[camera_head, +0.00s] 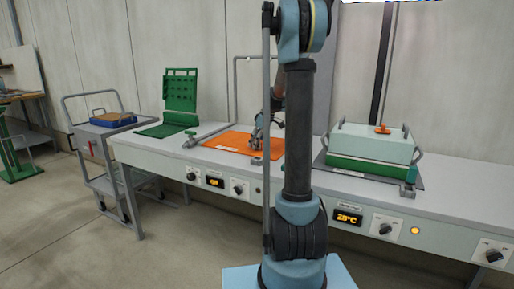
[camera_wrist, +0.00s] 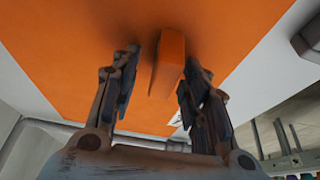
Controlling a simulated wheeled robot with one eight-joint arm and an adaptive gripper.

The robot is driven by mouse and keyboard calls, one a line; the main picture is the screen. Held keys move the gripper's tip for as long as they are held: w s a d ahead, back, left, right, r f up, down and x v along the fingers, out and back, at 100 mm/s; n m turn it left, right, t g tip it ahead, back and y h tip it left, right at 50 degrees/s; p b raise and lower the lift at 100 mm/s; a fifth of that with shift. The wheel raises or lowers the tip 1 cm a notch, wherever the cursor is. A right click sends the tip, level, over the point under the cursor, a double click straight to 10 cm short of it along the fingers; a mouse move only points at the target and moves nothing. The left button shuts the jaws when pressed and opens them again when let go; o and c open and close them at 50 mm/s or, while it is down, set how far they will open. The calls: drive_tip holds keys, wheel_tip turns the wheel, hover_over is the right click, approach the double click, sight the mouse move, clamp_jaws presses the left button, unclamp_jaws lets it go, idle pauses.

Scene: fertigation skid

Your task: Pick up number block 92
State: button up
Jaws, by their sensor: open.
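An orange block (camera_wrist: 167,68) stands on the orange mat (camera_wrist: 70,60) in the wrist view. No number can be read on it, so I cannot tell whether it is block 92. My gripper (camera_wrist: 162,60) is open, with one finger on each side of the block. The right finger is close to the block and a wider gap shows on the left; I cannot tell whether either touches. In the head view my gripper (camera_head: 258,140) is low over the orange mat (camera_head: 229,141), and the block cannot be made out there.
A green pegboard stand (camera_head: 181,92) is left of the mat on the long bench (camera_head: 150,144). A pale lidded box with a green base (camera_head: 368,150) stands to the right. A grey pipe (camera_head: 207,134) runs beside the mat. A cart (camera_head: 105,124) stands at the bench's left end.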

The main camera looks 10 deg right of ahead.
clamp_jaws()
drive_tip(key=shift+r, duration=0.15)
